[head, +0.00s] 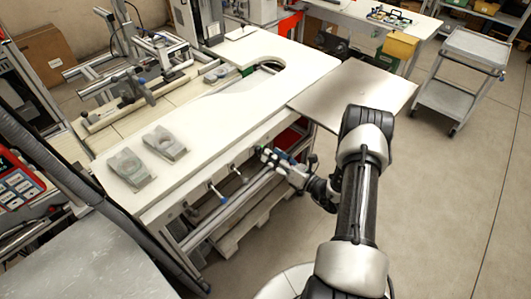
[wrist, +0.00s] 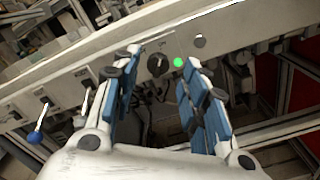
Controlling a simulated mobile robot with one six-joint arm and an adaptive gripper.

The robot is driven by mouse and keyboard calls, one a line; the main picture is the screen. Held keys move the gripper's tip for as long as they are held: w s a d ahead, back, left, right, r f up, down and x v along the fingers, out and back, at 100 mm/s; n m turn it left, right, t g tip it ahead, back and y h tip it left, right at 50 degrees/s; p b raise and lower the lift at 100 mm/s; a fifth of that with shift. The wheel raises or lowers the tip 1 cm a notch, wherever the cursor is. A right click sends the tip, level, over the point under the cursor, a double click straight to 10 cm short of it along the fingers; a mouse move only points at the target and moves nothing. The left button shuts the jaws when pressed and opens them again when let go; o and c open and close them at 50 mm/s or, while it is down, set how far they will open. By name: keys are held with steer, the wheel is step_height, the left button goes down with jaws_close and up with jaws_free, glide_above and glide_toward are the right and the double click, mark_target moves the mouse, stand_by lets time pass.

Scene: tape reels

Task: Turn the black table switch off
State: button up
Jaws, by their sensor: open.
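The black table switch (wrist: 158,65) is a round dark knob with a pale mark, on the light front panel of the table (wrist: 120,58) in the wrist view. A lit green round lamp (wrist: 178,62) sits just right of it. My gripper (wrist: 158,70) is open with blue-padded fingers, and the switch shows in the gap between the fingertips. I cannot tell whether they touch it. In the head view my gripper (head: 268,156) is at the table's front edge, and the switch is hidden there.
A lever with a blue knob (wrist: 35,137) sticks out of the panel at the left. The white tabletop (head: 210,110) carries two grey fixtures (head: 165,143). A bare metal side plate (head: 355,84) adjoins its right end.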

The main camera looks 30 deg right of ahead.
mark_target(259, 150)
steer(key=shift+b+x, duration=0.3)
steer(key=shift+x, duration=1.9)
steer(key=shift+c, duration=0.2)
steer(key=c, duration=0.9)
